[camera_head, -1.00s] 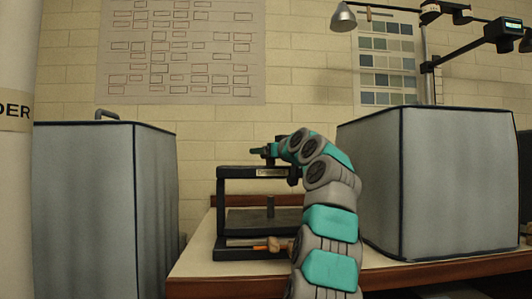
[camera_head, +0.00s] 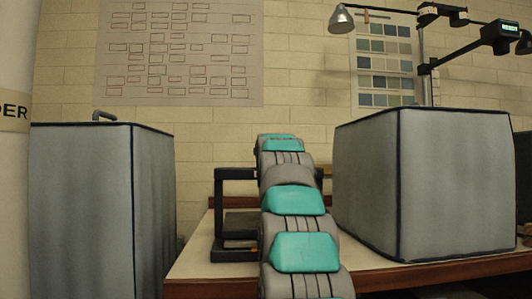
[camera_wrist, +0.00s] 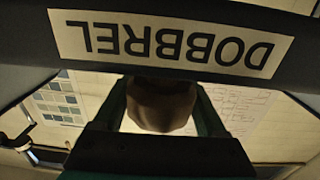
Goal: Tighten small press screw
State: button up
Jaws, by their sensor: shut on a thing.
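The small press (camera_head: 219,205) is a black frame on the table, with a dark plate inside. My arm covers its middle and most of its right side in the head view. The wrist view shows its dark crossbar (camera_wrist: 28,48) close up, with an upside-down DOBBREL label (camera_wrist: 170,45). My gripper (camera_wrist: 160,100) shows in the wrist view, its two teal fingers on either side of a rounded brown knob (camera_wrist: 161,112). It is shut on this knob, seemingly the press screw's. The gripper and the screw are hidden behind my arm in the head view.
A large grey covered block (camera_head: 425,185) stands on the table (camera_head: 195,262) close to the right of my arm. Another grey covered block (camera_head: 85,215) stands at the left. A lamp (camera_head: 341,20) and a stand are at the upper right.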

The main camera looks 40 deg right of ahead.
jog(key=shift+s+d+m+g+h+b, duration=0.1)
jog(key=shift+m+g+h+b, duration=0.05)
jog(key=shift+m+g+h, duration=0.3)
jog(key=shift+s+d+m+g+h+b, duration=0.15)
jog(key=shift+m+g+h, duration=0.15)
jog(key=shift+h, duration=0.25)
jog(key=shift+w+m+g+h, duration=0.1)
jog(key=shift+m+g+h, duration=0.25)
jog(key=shift+m+h, duration=0.15)
jog(key=o, duration=1.3)
jog(key=shift+a, duration=0.1)
jog(key=shift+s+a+r+b, duration=0.1)
jog(key=shift+s+a+b, duration=0.3)
jog(key=shift+s, duration=0.1)
jog(key=shift+s+a, duration=0.25)
jog(key=shift+b+v, duration=0.3)
jog(key=shift+v, duration=2.6)
